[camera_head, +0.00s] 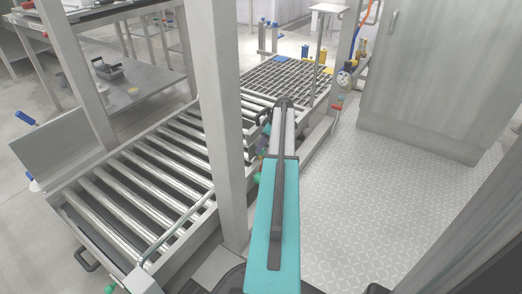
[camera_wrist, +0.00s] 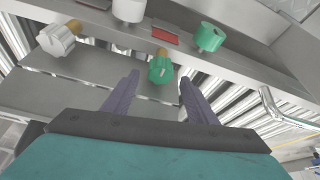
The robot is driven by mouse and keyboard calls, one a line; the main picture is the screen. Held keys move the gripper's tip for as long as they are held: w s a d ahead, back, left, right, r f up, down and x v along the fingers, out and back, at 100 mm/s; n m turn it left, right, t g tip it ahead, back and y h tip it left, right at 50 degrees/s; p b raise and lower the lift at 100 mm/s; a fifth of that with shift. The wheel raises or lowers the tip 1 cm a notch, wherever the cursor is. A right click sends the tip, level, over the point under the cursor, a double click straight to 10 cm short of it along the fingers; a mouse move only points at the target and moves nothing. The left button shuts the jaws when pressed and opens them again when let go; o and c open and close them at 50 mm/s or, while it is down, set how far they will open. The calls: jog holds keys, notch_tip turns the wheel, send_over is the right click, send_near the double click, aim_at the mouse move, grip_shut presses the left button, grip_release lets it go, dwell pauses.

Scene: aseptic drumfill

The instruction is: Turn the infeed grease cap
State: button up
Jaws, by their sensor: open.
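My gripper (camera_wrist: 159,80) is open in the wrist view, with one dark finger on each side. A green knurled cap (camera_wrist: 160,69) on a brass stem shows between the fingertips, and no finger is seen to touch it. A second green cap (camera_wrist: 208,37) sits on the grey rail up and to the right. A pale grey cap (camera_wrist: 57,39) on a brass stem is at the left, and a white cap (camera_wrist: 128,9) is at the top. Which one is the infeed grease cap I cannot tell. In the head view my arm hides most of this spot.
A red label plate (camera_wrist: 165,36) is on the rail between the caps. In the head view, a roller conveyor (camera_head: 130,205) lies left of a grey post (camera_head: 213,120). A grey cabinet (camera_head: 430,75) stands at the right, and the tread-plate floor (camera_head: 370,200) before it is clear.

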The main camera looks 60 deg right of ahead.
jog(key=shift+b+x, duration=0.3)
jog(key=shift+x, duration=0.85)
jog(key=c, duration=1)
jog(key=shift+c, duration=0.2)
